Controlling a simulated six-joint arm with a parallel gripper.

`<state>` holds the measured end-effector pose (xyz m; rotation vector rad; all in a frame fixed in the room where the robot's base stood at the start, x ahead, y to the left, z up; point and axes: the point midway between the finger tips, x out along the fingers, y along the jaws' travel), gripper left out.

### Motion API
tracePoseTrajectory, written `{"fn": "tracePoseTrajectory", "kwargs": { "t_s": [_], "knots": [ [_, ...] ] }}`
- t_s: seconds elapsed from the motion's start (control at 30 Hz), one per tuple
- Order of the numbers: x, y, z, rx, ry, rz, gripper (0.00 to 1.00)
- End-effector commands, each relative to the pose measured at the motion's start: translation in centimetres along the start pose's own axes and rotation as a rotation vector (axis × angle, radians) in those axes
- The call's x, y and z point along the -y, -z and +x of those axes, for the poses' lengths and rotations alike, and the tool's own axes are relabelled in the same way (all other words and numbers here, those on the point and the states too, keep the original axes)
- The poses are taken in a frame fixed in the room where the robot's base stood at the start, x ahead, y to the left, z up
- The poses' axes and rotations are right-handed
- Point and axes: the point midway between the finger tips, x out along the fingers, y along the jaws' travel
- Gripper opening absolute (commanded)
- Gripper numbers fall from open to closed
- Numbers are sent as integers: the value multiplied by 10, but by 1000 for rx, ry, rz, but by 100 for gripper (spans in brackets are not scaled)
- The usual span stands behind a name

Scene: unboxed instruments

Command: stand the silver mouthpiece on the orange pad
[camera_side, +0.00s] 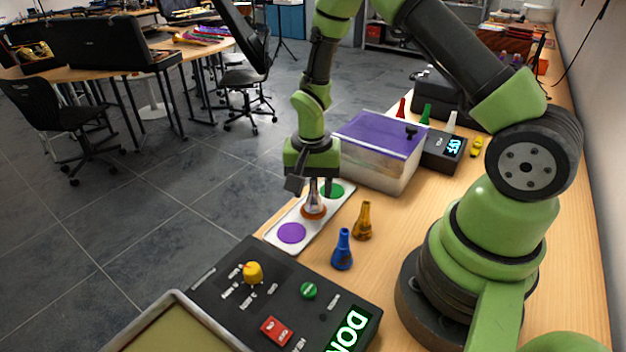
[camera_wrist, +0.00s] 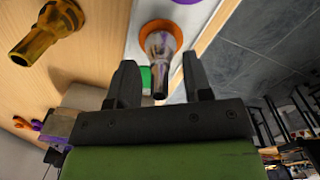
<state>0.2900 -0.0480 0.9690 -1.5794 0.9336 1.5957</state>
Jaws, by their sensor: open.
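The silver mouthpiece (camera_side: 314,201) stands upright on the orange pad (camera_side: 313,213), the middle pad of a white plate (camera_side: 272,231). In the wrist view the mouthpiece (camera_wrist: 159,46) has its wide end on the orange pad (camera_wrist: 174,29) and its narrow end toward me. My gripper (camera_side: 313,184) is right above the plate, pointing down, at the mouthpiece's upper end. In the wrist view my gripper (camera_wrist: 159,64) is open, one finger on each side of the narrow end, with gaps between. The side view partly hides the mouthpiece's top behind the fingers.
A purple pad (camera_side: 291,233) and a green pad (camera_side: 332,189) flank the orange one. Gold (camera_side: 362,220) and blue (camera_side: 342,249) mouthpieces stand to the right. A purple-lidded box (camera_side: 378,150) is close behind. A control panel (camera_side: 290,285) lies in front.

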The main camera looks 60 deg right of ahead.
Motion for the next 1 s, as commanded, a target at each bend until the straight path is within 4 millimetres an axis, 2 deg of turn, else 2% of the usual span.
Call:
{"fn": "tracePoseTrajectory", "kwargs": {
  "t_s": [0.17,0.5,0.6,0.77,0.87,1.0],
  "knots": [
    [1,1,-16,-4,4,0,46],
    [1,1,-89,-5,7,0,46],
    [1,1,-105,-4,4,-1,46],
    [0,0,-121,-3,4,-3,46],
    [-1,-5,-135,-15,29,-26,46],
    [-8,-24,-175,-61,123,-122,46]
  ]
}}
